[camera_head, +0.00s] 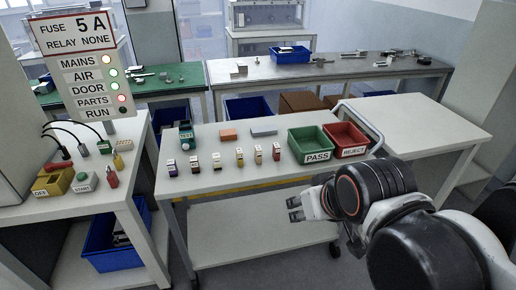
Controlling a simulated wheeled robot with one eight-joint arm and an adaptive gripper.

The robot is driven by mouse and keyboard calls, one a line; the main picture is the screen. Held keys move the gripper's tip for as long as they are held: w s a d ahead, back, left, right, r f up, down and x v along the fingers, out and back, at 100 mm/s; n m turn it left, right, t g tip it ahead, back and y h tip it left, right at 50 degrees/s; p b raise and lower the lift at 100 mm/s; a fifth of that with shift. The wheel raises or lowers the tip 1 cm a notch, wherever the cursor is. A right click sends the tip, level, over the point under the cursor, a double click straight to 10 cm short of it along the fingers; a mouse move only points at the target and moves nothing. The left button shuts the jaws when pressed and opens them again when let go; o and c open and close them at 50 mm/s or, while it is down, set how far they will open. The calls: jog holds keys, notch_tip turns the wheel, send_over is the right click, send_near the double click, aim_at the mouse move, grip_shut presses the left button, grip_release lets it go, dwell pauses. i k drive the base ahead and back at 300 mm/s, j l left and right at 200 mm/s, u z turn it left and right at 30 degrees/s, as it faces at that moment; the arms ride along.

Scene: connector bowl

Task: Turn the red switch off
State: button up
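A yellow box (47,184) on the left table has a red part (57,167) on top and a label that seems to read OFF. This looks like the red switch, but its exact position is too small to tell. My gripper (293,209) is over the floor in front of the middle table, well to the right of the yellow box and apart from everything. Its two fingertips point left with a gap between them, and it appears open and empty.
A sign (85,60) stands behind. The middle table holds several small blocks (240,158), a PASS bin (310,145) and a REJECT bin (345,139).

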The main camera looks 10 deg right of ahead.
aim_at(49, 167)
jog(key=u, duration=1.4)
